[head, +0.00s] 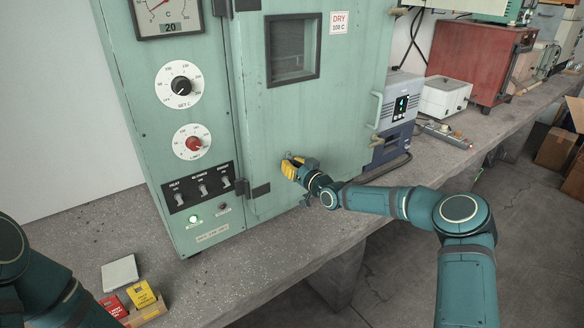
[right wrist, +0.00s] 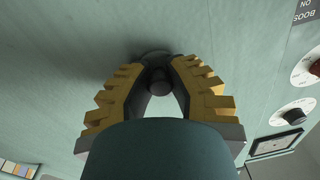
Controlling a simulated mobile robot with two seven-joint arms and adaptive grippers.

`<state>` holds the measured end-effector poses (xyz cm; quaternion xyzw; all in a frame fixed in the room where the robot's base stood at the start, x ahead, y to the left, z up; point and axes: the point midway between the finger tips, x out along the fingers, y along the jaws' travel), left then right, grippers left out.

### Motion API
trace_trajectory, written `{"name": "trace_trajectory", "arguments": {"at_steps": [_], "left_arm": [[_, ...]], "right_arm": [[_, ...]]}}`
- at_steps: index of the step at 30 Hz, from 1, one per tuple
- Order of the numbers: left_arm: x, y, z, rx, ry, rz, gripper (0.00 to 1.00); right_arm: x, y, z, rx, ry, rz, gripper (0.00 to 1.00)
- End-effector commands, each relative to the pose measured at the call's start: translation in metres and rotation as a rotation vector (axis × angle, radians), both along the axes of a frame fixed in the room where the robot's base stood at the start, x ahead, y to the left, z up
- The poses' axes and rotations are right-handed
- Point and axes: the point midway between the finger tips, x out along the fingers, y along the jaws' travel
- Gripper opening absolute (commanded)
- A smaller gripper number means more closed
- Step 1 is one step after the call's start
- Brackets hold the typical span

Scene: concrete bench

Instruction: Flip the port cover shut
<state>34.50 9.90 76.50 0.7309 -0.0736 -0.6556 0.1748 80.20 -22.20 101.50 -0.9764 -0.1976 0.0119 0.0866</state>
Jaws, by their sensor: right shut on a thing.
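The green oven's door (head: 340,110) is closed against its cabinet. My right gripper (head: 292,165) has yellow fingers and is low on the door's front; it also shows in the right wrist view (right wrist: 158,66). Its fingertips close around a small dark round part, the port cover (right wrist: 157,82), in front of a dark round disc on the green door panel. In the head view my gripper hides this cover. How far the cover is swung cannot be told. My left arm enters at the lower left; its gripper is out of view.
The concrete bench (head: 262,268) has free room before the oven. A grey block (head: 119,273) and red and yellow boxes (head: 141,294) lie at the front left. A blue-grey device (head: 396,105), white box (head: 444,97) and red cabinet (head: 478,65) stand to the right.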

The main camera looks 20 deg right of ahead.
Motion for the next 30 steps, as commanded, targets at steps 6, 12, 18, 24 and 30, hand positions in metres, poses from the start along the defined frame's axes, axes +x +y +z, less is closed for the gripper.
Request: {"name": "trace_trajectory", "arguments": {"at_steps": [6, 12, 18, 24, 30], "left_arm": [[0.000, 0.000, 0.000, 0.000, 0.000, 0.000, 0.47], [0.000, 0.000, 0.000, 0.000, 0.000, 0.000, 0.47], [0.000, 0.000, 0.000, 0.000, -0.001, 0.000, 0.47], [0.000, 0.000, 0.000, 0.000, 0.000, 0.000, 0.47], [0.000, 0.000, 0.000, 0.000, 0.000, 0.000, 0.47]], "right_arm": [[0.001, 0.001, 0.003, 0.001, -0.006, 0.000, 0.52], [0.000, 0.000, 0.002, -0.001, -0.004, 0.000, 0.52], [-0.004, -0.002, 0.001, -0.001, -0.003, 0.001, 0.52], [-0.029, -0.013, 0.001, -0.002, -0.001, 0.000, 0.52], [-0.067, -0.030, 0.000, -0.004, -0.001, -0.001, 0.52]]}}
